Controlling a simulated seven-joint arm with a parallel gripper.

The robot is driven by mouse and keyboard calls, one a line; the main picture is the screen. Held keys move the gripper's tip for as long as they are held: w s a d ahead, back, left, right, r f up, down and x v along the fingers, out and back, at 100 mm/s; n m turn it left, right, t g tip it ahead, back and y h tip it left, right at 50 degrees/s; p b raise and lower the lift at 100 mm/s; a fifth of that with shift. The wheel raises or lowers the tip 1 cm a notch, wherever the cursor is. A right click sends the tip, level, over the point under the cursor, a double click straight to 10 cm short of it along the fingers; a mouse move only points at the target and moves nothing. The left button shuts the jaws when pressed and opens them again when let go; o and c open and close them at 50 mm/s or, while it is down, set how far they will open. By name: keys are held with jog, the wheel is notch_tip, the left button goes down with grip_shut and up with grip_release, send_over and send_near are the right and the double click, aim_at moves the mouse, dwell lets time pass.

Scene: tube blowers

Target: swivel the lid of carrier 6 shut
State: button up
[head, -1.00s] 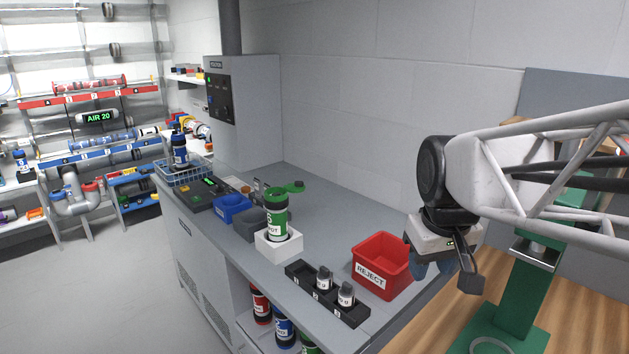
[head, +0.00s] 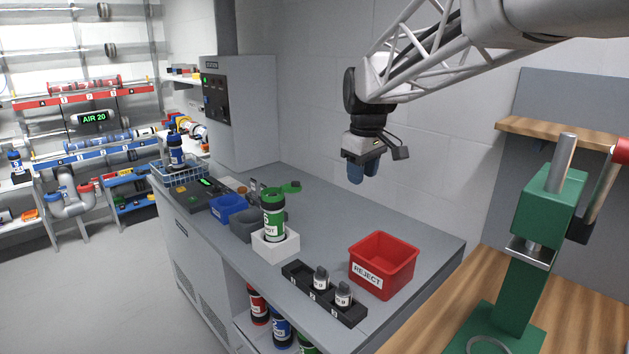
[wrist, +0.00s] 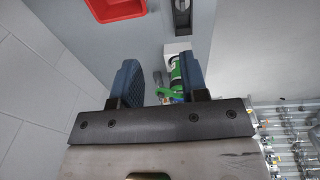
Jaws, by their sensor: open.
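A green carrier (head: 273,221) with white bands stands upright in a white block (head: 275,245) on the grey bench; I cannot read its number surely. Its green lid (head: 291,187) is swung out to the right side, off the carrier's mouth. My gripper (head: 363,173) is open and empty, with blue fingers, in the air to the right of the carrier and above it. In the wrist view the carrier (wrist: 176,70) and the green lid (wrist: 168,92) show between and beyond the fingers, partly hidden by the right finger.
A red reject bin (head: 384,265) and a black rack (head: 324,294) with two small grey-capped pieces stand at the front right. Blue (head: 229,209) and grey (head: 253,228) bins sit left of the carrier. A green press (head: 524,250) stands at right. The bench behind the reject bin is clear.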

jog(key=w+a+f+n, duration=0.1)
jog(key=w+a+n, duration=0.1)
jog(key=w+a, duration=0.35)
jog(key=w+a+n, duration=0.2)
jog(key=w, duration=0.6)
jog(key=n+g, duration=0.1)
jog(key=n, duration=0.3)
send_near(292, 185)
jog(key=shift+w+d+f, duration=0.2)
jog(key=shift+w, duration=0.15)
jog(key=shift+w+a, duration=0.1)
jog(key=shift+f, duration=0.15)
jog(key=shift+f, duration=3.8)
grip_shut()
